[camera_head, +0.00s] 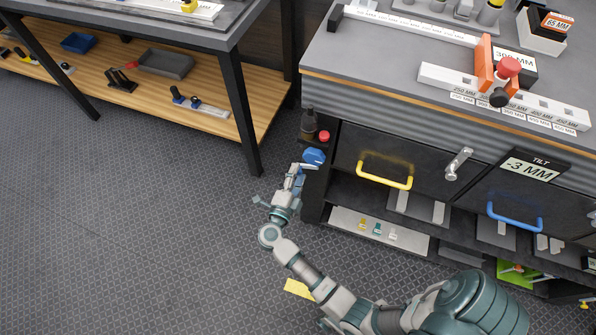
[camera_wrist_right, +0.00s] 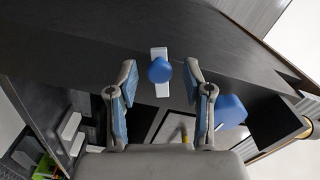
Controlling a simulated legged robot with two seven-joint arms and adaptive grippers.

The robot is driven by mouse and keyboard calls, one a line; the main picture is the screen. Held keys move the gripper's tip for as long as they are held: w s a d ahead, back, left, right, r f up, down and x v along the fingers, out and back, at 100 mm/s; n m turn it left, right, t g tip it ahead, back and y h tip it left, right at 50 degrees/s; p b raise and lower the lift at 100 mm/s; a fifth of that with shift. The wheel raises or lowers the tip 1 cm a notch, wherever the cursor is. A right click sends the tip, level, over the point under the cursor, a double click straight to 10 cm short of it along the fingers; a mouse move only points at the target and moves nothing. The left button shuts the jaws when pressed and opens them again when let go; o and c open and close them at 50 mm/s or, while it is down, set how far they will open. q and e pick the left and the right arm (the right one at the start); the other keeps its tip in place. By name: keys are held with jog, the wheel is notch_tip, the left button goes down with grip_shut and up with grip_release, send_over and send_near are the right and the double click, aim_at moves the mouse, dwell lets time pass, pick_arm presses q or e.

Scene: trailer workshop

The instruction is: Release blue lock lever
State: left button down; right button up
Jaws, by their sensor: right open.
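In the right wrist view, a round blue knob (camera_wrist_right: 159,71) sits on a short light-grey bar against a dark panel; it looks like the blue lock lever. My right gripper (camera_wrist_right: 160,82) is open, its two blue-padded fingers on either side of the knob in the picture. I cannot tell whether they touch it. In the head view, my right gripper (camera_head: 298,175) is at the bench's left front leg, just below a blue rounded part (camera_head: 314,156). I cannot tell whether that part is the same knob. My left gripper is out of view.
A second blue part (camera_wrist_right: 231,111) lies right of the fingers. A red knob (camera_head: 324,136) and dark bottle-like part (camera_head: 308,122) are above the gripper. The yellow-handled drawer (camera_head: 384,176) and lower shelf (camera_head: 380,232) are to the right. Floor on the left is clear.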

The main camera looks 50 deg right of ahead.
jog(key=v, duration=0.6)
dwell(0.3)
